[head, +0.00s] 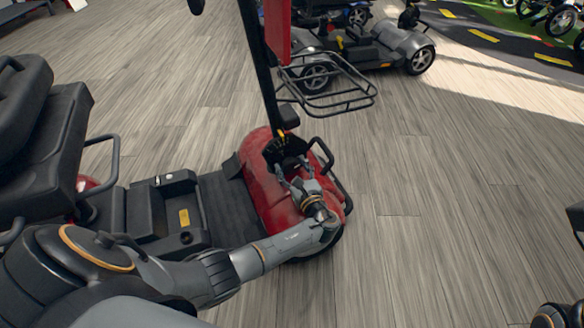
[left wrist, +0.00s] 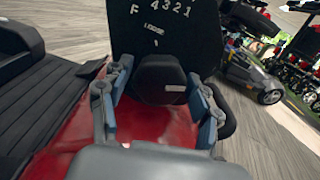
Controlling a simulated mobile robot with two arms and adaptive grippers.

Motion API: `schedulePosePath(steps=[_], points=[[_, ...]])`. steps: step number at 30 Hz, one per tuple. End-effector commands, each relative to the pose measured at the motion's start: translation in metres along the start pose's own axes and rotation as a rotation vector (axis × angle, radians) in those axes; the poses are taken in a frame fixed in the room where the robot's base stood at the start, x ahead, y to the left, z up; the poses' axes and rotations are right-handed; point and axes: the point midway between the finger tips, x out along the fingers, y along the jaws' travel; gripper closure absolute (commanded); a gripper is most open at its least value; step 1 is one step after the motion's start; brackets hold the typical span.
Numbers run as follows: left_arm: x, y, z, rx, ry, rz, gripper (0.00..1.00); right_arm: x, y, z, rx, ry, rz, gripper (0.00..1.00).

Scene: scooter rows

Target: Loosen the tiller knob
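The red scooter (head: 268,190) stands in the middle of the head view, its black tiller (head: 257,70) rising from the front end. The knob is hard to make out in the head view.
A wire basket (head: 330,88) hangs on the tiller's front side. The scooter's black seat (head: 45,140) is at the left. A grey scooter (head: 385,42) stands behind, others at top right. Wooden floor (head: 450,180) is clear at right.

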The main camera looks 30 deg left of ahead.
Motion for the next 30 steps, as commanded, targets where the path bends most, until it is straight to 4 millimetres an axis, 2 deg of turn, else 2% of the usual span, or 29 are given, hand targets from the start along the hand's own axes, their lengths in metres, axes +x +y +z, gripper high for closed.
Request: schedulePosePath(steps=[1,5,17,30], points=[[-0.0001,0.0001,-0.0001,0.0,0.0,0.0,0.55,0.0,0.0,0.0,0.0,0.0,0.0,0.72],[-0.0002,0.0002,-0.0002,0.0,0.0,0.0,0.81,-0.0001,-0.0001,0.0,0.0,0.0,0.0,0.72],[-0.0003,0.0003,-0.0007,-0.064,0.0,0.0,0.81,-0.0017,-0.0002,0.0001,0.0,-0.001,0.0,0.72],[-0.0002,0.0012,-0.002,-0.414,0.0,0.001,0.81,0.0002,-0.0017,-0.0013,-0.003,0.017,-0.01,0.72]])
